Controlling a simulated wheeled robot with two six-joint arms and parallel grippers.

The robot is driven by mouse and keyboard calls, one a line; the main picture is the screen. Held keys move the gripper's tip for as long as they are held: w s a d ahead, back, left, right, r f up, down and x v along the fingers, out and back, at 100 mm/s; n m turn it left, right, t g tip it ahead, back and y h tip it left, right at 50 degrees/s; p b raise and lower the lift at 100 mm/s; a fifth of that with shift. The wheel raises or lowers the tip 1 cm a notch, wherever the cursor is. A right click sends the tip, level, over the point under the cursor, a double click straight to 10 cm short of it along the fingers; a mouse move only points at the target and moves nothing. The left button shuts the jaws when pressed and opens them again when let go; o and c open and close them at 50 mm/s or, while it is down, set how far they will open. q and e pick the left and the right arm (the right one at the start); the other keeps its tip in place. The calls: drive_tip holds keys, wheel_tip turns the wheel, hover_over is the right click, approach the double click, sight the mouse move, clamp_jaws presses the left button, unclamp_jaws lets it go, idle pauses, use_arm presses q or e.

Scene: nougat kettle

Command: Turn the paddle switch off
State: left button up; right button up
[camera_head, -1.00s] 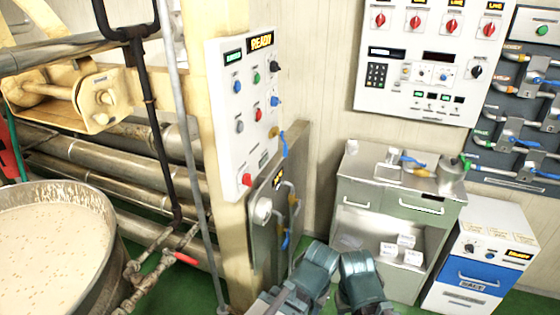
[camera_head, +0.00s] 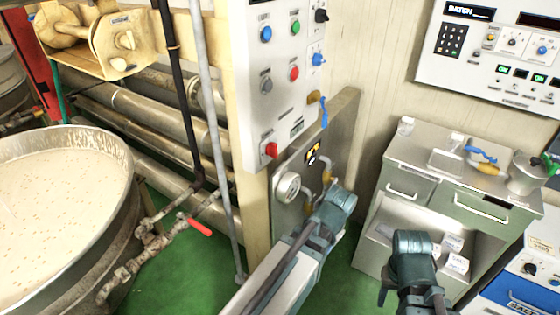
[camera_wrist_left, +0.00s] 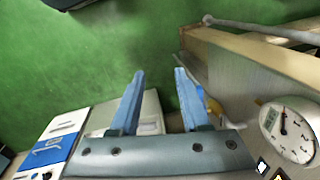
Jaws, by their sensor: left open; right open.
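A white control panel (camera_head: 277,90) on a cream post carries blue, green, grey and red buttons, a red switch (camera_head: 270,150) at its lower edge, and knobs on its right side. A lever with a yellow and blue handle (camera_head: 317,108) sits on that side. I cannot tell which of these is the paddle switch. My left arm reaches up below the panel; its gripper is open and empty in the left wrist view (camera_wrist_left: 159,75), with a round gauge (camera_wrist_left: 287,130) to its right. My right gripper (camera_head: 411,290) is open, low in front of the steel cabinet.
A grey plate with a round gauge (camera_head: 289,187) stands behind my left arm. A kettle of pale mix (camera_head: 60,180) is at left, with pipes and a red-handled valve (camera_head: 200,228). A steel cabinet (camera_head: 450,185) stands right. Green floor (camera_head: 190,265) is open between kettle and post.

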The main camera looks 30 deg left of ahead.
use_arm(q)
drive_tip(key=w+a+m+y, duration=0.3)
drive_tip(key=a+m, duration=0.1)
drive_tip(key=a, duration=0.2)
drive_tip(key=m+y, duration=1.3)
approach(277, 150)
drive_tip(key=shift+n+t, duration=0.3)
drive_tip(key=shift+t, duration=0.1)
drive_tip(key=a, duration=0.9)
drive_tip(key=shift+w+a+f, duration=0.1)
drive_tip(key=shift+a+f, duration=0.05)
drive_tip(key=shift+a, duration=0.05)
clamp_jaws()
